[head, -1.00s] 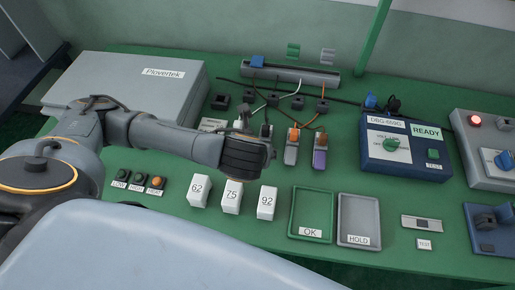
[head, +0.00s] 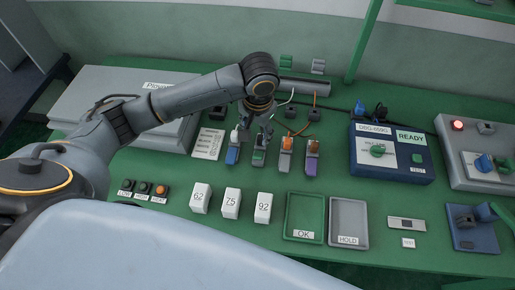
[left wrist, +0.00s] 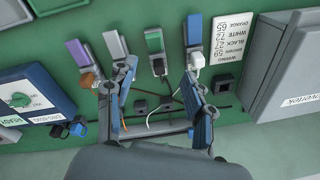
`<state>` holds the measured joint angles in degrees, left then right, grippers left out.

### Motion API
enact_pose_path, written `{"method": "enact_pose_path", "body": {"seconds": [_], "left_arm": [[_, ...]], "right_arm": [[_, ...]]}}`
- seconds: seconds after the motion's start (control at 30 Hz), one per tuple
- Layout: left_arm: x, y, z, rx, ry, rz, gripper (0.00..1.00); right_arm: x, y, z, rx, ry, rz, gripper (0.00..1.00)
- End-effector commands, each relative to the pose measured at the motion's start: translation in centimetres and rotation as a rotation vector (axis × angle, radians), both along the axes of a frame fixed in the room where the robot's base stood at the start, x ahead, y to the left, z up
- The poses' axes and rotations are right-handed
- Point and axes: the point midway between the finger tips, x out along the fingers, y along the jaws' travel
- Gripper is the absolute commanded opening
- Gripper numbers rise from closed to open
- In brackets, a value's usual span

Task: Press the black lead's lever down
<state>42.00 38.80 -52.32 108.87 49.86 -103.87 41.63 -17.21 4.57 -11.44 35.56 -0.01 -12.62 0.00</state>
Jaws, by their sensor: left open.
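Several lever connectors stand in a row on the green bench. The green-bodied connector (head: 259,156) has a dark lever on top, which also shows in the left wrist view (left wrist: 158,66); I take it for the black lead's lever. My left gripper (head: 257,130) is directly above it, pointing down. In the left wrist view the open, empty fingers (left wrist: 158,78) straddle this connector's end. The blue connector (head: 232,155) with a white lever is beside it. The grey one (head: 285,161) has an orange lever and the purple one (head: 311,166) a brown lever.
A wiring card (head: 208,143) and a grey case (head: 97,96) are left of the row. White numbered blocks (head: 231,203), the OK tray (head: 289,228) and the HOLD tray (head: 333,230) lie in front. A blue tester (head: 392,173) reading READY stands right.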

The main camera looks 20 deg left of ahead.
Motion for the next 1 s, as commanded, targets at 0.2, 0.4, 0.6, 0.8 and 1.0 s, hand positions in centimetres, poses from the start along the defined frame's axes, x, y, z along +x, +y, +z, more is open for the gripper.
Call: {"method": "enact_pose_path", "body": {"seconds": [0.2, 0.4, 0.6, 0.8, 1.0], "left_arm": [[0.5, -0.2, 1.4, -0.087, 0.055, 0.397, 0.53], [0.5, -0.3, 0.7, -0.101, 0.069, 0.470, 0.53], [0.4, -0.2, -2.7, -0.097, 0.069, 0.469, 0.53], [0.4, -0.2, -7.0, -0.097, 0.067, 0.467, 0.53], [0.4, -0.3, -10.4, -0.099, 0.066, 0.466, 0.53]], "right_arm": [[0.0, 0.0, 1.1, 0.000, 0.000, 0.000, 0.40], [0.0, 0.0, 1.3, 0.000, 0.000, 0.000, 0.40], [0.0, 0.0, 2.0, 0.000, 0.000, 0.000, 0.40], [0.0, 0.0, 2.7, 0.000, 0.000, 0.000, 0.40], [0.0, 0.0, 3.1, 0.001, 0.000, 0.000, 0.40]]}}
